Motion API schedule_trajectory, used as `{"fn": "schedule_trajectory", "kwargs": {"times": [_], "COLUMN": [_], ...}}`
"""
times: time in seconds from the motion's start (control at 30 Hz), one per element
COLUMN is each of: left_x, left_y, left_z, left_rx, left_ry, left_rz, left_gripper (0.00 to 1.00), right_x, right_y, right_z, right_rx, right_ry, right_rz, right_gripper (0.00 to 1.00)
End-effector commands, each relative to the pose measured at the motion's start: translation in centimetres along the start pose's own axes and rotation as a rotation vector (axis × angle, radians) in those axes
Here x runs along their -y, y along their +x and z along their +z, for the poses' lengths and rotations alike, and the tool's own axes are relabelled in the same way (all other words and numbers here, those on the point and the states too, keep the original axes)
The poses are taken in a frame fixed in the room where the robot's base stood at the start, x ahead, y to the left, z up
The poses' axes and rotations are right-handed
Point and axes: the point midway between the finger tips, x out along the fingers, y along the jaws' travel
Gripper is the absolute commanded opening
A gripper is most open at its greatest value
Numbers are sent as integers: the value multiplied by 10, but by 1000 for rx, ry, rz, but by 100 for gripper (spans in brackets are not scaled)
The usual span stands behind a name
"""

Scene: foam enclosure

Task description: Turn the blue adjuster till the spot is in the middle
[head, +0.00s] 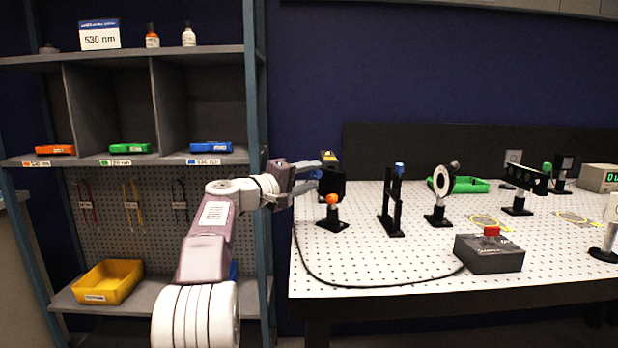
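My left gripper (312,176) reaches in from the left, its two fingers apart, one above the other. A small blue knob (317,174), which looks like the blue adjuster, shows between the fingertips at the left side of a black mount (331,183). I cannot tell if the fingers touch it. The mount also carries an orange knob (332,199) and a yellow label on top. Another blue knob (399,169) tops a black upright frame to the right. A white-faced ring (441,181) stands on a post beyond that. I see no light spot. My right gripper is out of view.
The mounts stand on a white perforated table (370,262). A grey box with a red button (489,253) sits near the front edge, its black cable running left. A shelf unit with bins stands at left.

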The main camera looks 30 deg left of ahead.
Motion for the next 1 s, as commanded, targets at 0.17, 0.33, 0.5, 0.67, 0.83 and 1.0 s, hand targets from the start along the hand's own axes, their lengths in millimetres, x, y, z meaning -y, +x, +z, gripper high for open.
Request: {"fn": "schedule_trajectory", "kwargs": {"times": [0.17,0.33,0.5,0.67,0.83,1.0], "left_x": [-1,1,0,0,0,0], "left_y": [-1,-24,-63,-86,-91,-91], "left_z": [0,-1,-1,-1,0,0], "left_rx": [-1,-6,-5,-3,0,0], "left_ry": [0,2,0,1,0,0], "left_rz": [1,0,0,0,1,1], "left_gripper": [45,45,45,45,45,45], "right_x": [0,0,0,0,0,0], "right_y": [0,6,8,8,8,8], "right_z": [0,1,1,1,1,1], "right_rx": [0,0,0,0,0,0], "right_ry": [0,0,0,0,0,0], "right_rz": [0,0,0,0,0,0], "right_gripper": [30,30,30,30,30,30]}}
